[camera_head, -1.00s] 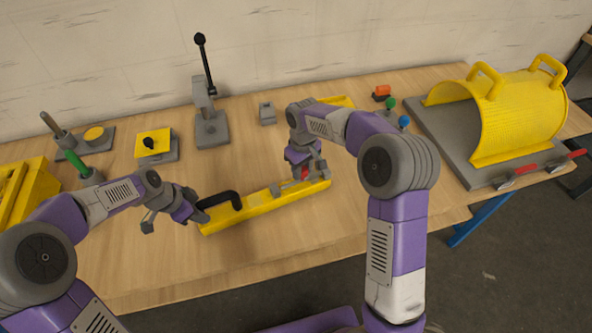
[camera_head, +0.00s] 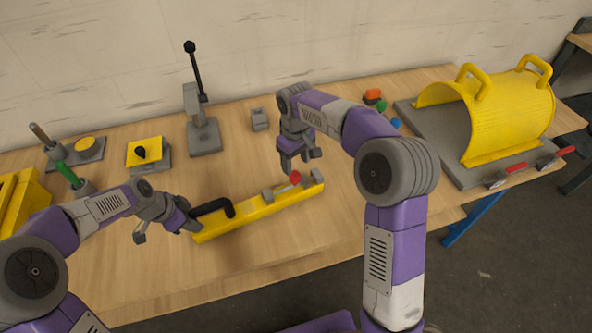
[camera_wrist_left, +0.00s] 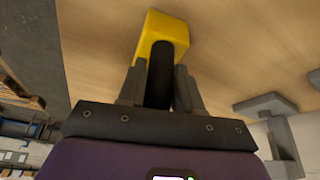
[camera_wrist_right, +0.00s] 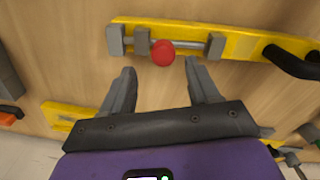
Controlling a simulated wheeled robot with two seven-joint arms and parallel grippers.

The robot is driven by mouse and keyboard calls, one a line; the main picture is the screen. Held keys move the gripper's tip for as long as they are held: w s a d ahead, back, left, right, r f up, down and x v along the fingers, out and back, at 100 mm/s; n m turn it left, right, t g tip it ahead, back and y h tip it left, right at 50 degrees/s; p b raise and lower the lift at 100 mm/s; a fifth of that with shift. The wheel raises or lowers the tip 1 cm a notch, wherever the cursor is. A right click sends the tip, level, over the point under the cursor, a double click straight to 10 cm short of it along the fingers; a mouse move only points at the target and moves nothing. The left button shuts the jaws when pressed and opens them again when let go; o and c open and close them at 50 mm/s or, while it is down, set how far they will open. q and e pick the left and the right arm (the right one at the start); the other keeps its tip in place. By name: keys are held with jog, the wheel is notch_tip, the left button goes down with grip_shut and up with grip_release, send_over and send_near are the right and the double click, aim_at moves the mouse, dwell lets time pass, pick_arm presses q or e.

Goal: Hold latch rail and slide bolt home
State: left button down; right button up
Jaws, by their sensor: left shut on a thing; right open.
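The yellow latch rail (camera_head: 250,217) lies on the table in front of me and carries a black handle (camera_head: 213,206) at its left end. My left gripper (camera_head: 190,222) is shut on the black handle; the left wrist view shows the handle (camera_wrist_left: 160,75) between the fingers. The bolt with its red knob (camera_head: 295,178) sits at the rail's right part. In the right wrist view the red knob (camera_wrist_right: 162,53) and grey bolt rod (camera_wrist_right: 190,44) run between grey blocks. My right gripper (camera_head: 301,168) is open, empty and apart from the knob, behind the rail.
A lever stand (camera_head: 204,132), a yellow plate with a black knob (camera_head: 142,153) and a small grey block (camera_head: 259,119) stand behind. A yellow arched cover (camera_head: 500,115) stands at the right. Bare table lies in front of the rail.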

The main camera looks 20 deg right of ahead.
aim_at(296, 173)
pick_arm(q)
jog(key=shift+d, duration=0.1)
pick_arm(e)
notch_tip(296, 173, up, 6)
dwell(0.4)
pick_arm(q)
jog(key=c, duration=0.7)
grip_release()
